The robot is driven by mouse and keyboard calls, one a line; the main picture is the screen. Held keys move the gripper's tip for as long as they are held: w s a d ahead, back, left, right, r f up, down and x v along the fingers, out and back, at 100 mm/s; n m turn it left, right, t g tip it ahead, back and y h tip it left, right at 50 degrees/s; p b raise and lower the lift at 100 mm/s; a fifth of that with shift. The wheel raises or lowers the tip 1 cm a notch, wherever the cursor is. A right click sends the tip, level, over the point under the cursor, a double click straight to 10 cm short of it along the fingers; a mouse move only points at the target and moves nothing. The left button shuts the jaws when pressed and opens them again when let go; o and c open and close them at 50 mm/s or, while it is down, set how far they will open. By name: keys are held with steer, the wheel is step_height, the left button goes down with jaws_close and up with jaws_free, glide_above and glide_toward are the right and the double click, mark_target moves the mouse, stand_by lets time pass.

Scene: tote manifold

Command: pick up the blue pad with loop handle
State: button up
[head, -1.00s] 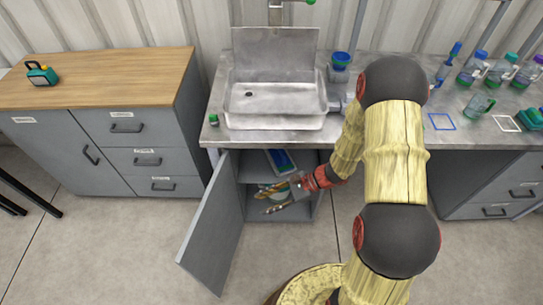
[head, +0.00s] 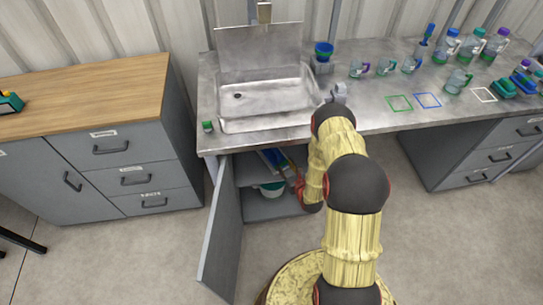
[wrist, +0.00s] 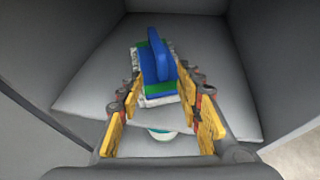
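The blue pad with loop handle (wrist: 160,62) lies on a shelf in the open cabinet under the sink. It has a blue loop on top, a green layer and a grey, rough-looking base. In the head view the pad (head: 271,158) shows only partly, behind my arm. My gripper (wrist: 159,92) is open in the wrist view, with its yellow fingers spread to the left and right of the pad's near end. I see no clear grip on the pad. In the head view my gripper (head: 290,172) is inside the cabinet opening, largely hidden by my arm.
The cabinet door (head: 222,232) stands open at the left. The shelf (wrist: 85,93) has walls close on both sides. A white and green round item (head: 271,189) sits below it. The sink (head: 265,97) and the counter with bottles are above.

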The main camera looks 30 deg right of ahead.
mark_target(280, 158)
steer(key=shift+b+x, duration=0.3)
steer(key=shift+x, duration=0.65)
steer(key=b+x, duration=0.2)
steer(key=x, duration=0.3)
steer(key=shift+d+f, duration=0.15)
steer(key=shift+f, duration=0.05)
steer(key=shift+c, duration=0.4)
steer(key=c, duration=0.7)
jaws_close()
